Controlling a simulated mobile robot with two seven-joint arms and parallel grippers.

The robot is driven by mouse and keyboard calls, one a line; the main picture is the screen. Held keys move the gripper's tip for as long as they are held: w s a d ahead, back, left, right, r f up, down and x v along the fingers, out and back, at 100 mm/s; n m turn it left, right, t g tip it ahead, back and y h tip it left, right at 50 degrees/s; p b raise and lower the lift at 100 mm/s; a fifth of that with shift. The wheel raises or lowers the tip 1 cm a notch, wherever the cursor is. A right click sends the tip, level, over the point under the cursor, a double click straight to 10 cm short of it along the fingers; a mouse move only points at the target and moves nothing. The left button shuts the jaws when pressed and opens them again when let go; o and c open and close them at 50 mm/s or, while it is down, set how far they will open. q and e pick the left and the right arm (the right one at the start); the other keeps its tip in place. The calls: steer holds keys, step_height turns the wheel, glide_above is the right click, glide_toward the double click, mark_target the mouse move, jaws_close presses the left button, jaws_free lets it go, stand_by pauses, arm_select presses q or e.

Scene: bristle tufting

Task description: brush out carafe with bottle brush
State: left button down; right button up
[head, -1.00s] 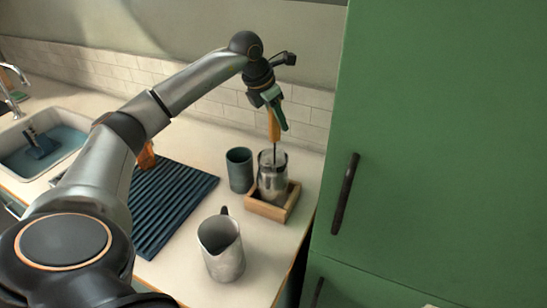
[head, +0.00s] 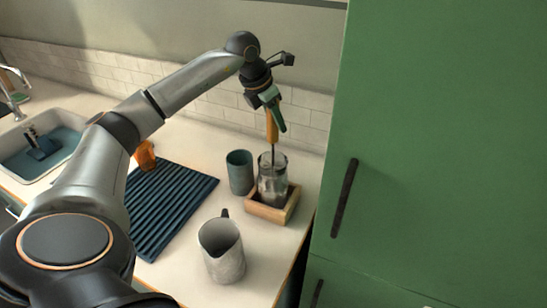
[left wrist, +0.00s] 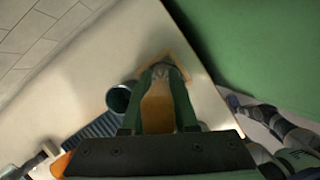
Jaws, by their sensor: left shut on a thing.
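The glass carafe (head: 271,183) stands upright in a square wooden tray (head: 263,211) near the counter's right end. My left gripper (head: 272,103) is above it, pointing down, shut on the orange handle (head: 272,127) of the bottle brush. The brush's dark stem (head: 273,155) runs down into the carafe's mouth, and its bristle end is inside and hard to make out through the glass. In the left wrist view the orange handle (left wrist: 157,110) lies between the green fingers, over the tray (left wrist: 181,62). My right gripper is not in view.
A teal cup (head: 240,172) stands just left of the carafe. A metal pitcher (head: 222,250) stands in front. A dark ribbed mat (head: 168,205) lies left, with an orange object (head: 145,155) behind my arm. A sink (head: 40,150) is far left; a green cabinet (head: 440,150) closes the right side.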

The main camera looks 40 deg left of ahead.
arm_select(q)
steer(key=shift+r+p, duration=0.35)
steer(key=shift+r, duration=0.5)
step_height(320, 180, up, 16)
steer(key=shift+f, duration=0.25)
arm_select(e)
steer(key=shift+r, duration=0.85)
